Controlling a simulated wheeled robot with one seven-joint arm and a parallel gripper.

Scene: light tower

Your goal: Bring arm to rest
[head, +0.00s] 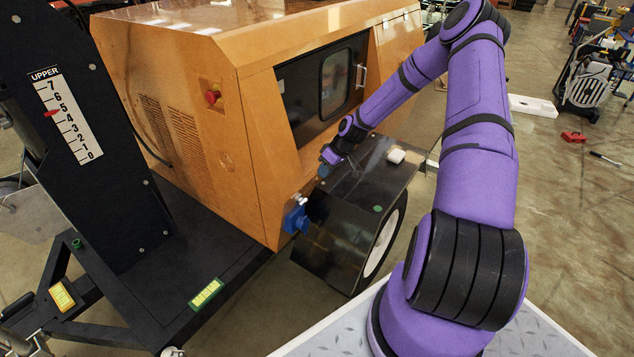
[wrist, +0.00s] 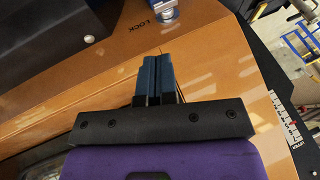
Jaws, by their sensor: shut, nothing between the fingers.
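My purple arm rises from the front right in the head view and reaches back and left to the orange cabinet (head: 235,90). My gripper (head: 324,170) hangs beside the cabinet's front, above the dark fender (head: 345,220); I cannot tell in this view whether it touches anything. In the wrist view my gripper (wrist: 160,78) has its two dark blue fingers together with nothing between them. An orange panel (wrist: 200,60) of the cabinet lies beyond the fingers, with the word LOCK on it.
A blue socket-like part (head: 296,220) sits low on the cabinet. A red button (head: 212,97) is on its side. The black mast (head: 90,150) with a number scale stands at left. Floor at right is mostly open.

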